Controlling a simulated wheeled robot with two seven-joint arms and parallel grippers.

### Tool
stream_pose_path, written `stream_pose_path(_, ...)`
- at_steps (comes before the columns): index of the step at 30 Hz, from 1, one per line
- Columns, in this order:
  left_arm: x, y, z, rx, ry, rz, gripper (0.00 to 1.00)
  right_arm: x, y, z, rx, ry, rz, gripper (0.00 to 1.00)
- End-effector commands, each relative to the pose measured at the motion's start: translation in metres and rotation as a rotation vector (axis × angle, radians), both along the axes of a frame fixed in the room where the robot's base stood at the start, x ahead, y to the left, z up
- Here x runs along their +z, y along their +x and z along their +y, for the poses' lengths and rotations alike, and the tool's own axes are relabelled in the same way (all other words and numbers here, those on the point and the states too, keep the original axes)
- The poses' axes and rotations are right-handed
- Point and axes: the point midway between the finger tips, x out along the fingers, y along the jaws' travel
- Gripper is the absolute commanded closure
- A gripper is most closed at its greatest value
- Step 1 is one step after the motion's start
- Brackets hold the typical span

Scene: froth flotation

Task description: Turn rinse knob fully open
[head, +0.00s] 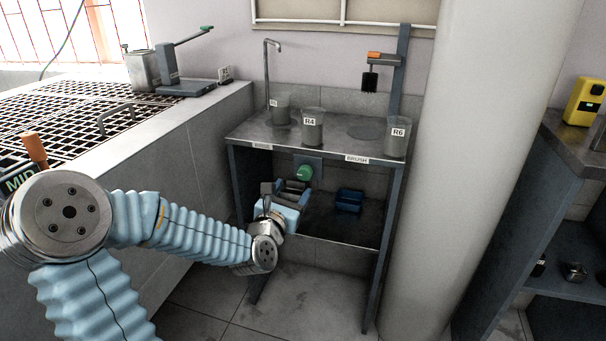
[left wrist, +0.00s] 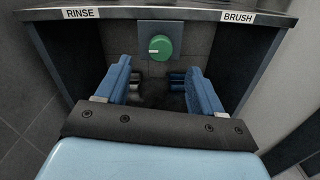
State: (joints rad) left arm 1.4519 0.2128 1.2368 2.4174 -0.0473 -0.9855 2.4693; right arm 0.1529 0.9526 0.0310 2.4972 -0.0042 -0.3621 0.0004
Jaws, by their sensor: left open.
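The rinse knob (head: 304,173) is a round green knob on a grey plate under the bench top. In the left wrist view the knob (left wrist: 160,47) is straight ahead, with a pale mark on its left side. My left gripper (head: 290,188) is in front of and a little below the knob in the head view. In the left wrist view its blue fingers (left wrist: 155,84) are spread wide and empty. The knob shows above and between them, and I see no contact. My right gripper is not in view.
The bench top (head: 342,135) carries grey beakers, including R4 (head: 312,127) and R6 (head: 397,138), and a bent tap (head: 268,75). A blue object (head: 349,201) sits on the lower shelf. A thick pale column (head: 480,150) stands close on the right.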

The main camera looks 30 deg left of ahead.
Motion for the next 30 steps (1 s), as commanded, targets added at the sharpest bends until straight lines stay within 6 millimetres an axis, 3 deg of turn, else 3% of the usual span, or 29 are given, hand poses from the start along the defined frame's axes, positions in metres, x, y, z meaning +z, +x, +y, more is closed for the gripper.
stream_pose_path(1,-0.009,0.014,0.001,-0.005,-0.006,-0.005,0.33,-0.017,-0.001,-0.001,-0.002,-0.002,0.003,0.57)
stream_pose_path(10,-0.002,0.072,0.014,-0.003,-0.005,-0.001,0.33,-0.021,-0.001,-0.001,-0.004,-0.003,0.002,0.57)
stream_pose_path(15,-0.003,0.086,0.017,-0.003,-0.002,0.001,0.33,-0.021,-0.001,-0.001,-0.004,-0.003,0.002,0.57)
stream_pose_path(24,-0.003,0.088,0.018,-0.002,0.0,0.002,0.33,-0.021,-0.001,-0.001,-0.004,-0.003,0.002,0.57)
stream_pose_path(30,-0.003,0.088,0.018,-0.002,-0.001,0.002,0.62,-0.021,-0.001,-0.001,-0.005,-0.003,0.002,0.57)
